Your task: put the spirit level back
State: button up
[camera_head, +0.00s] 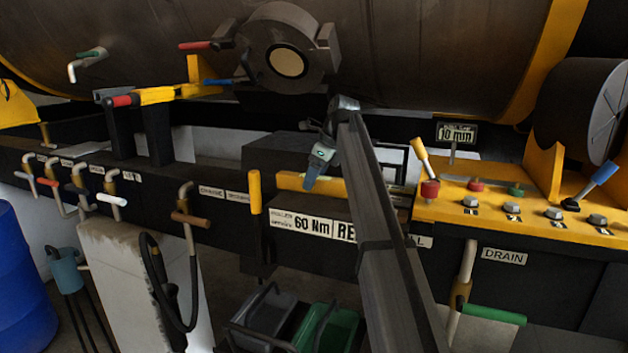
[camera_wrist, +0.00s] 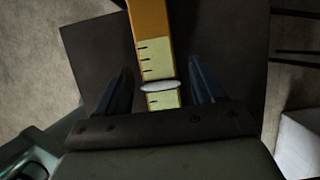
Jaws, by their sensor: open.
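A long yellow bar, which I take to be the spirit level (camera_head: 292,182), lies along the top of a dark block above the "60 Nm" label. My arm hides part of it in the head view. In the wrist view the spirit level (camera_wrist: 152,25) is orange, with a pale yellow section bearing black marks and a white oval band. My gripper (camera_head: 313,183) points down over the bar. In the wrist view my gripper (camera_wrist: 160,75) is open, with one blue finger on each side of the bar and gaps showing. Whether the fingertips reach below its top is unclear.
An upright yellow handle (camera_head: 255,192) stands just left of the bar. A yellow panel (camera_head: 545,225) with knobs and levers is at right, beside a "10 mm" sign (camera_head: 456,133). A large drum (camera_head: 420,50) hangs above. Grey and green bins (camera_head: 328,328) sit below.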

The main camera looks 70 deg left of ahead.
jog(key=v, duration=1.1)
jog(key=shift+r, duration=0.15)
